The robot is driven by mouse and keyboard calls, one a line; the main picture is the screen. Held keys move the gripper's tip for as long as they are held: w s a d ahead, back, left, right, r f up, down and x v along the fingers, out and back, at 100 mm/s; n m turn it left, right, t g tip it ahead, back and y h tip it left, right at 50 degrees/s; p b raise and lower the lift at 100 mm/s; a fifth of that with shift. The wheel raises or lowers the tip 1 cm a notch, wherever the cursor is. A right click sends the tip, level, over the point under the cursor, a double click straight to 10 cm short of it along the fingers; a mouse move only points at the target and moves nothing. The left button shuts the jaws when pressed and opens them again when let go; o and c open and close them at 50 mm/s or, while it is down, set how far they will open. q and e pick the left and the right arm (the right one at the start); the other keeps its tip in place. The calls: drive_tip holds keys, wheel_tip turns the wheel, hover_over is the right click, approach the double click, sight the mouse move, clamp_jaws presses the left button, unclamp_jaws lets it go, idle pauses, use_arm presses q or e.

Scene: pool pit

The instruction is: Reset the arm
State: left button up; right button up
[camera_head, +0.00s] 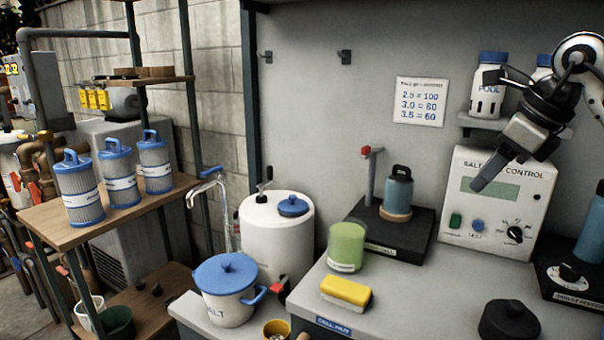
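My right arm comes in from the upper right. Its gripper (491,171) points down and to the left, in front of the salt control box (490,235) and well above the counter. I see the dark finger part from the side as one piece, so the gap between the fingers does not show. Nothing is visibly held in it. My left arm and gripper are out of view.
A grey counter (395,300) bears a green cup (347,247), a yellow sponge (346,291), a black lid-like piece (509,320) and a blue-grey bottle (398,190) on a black stand. A shelf bottle (489,90) stands close behind my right arm.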

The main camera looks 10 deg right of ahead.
drive_tip(key=s+a+f+m+y, duration=0.15)
drive_tip(key=a+f+y, duration=0.3)
drive_tip(key=a, duration=0.55)
drive_tip(key=a+f+m+y, duration=0.2)
drive_tip(key=a+f+y, duration=0.3)
drive_tip(key=a, duration=0.5)
drive_tip(key=s+a+f+m+y, duration=0.1)
drive_tip(key=a+f+m+y, duration=0.15)
drive_tip(key=a+y, duration=0.6)
wheel_tip(320, 180, down, 16)
drive_tip(key=s+d+r+m+t+h, duration=0.1)
drive_tip(key=s+d+m+t+h, duration=0.15)
drive_tip(key=m+t+h, duration=1.6)
drive_tip(key=s+d+f+m+g+y, duration=0.1)
drive_tip(key=s+f+m+g, duration=1.2)
drive_tip(key=f+m, duration=0.3)
drive_tip(key=shift+s+d+f, duration=0.35)
drive_tip(key=shift+s+d, duration=0.05)
drive_tip(key=shift+s, duration=0.15)
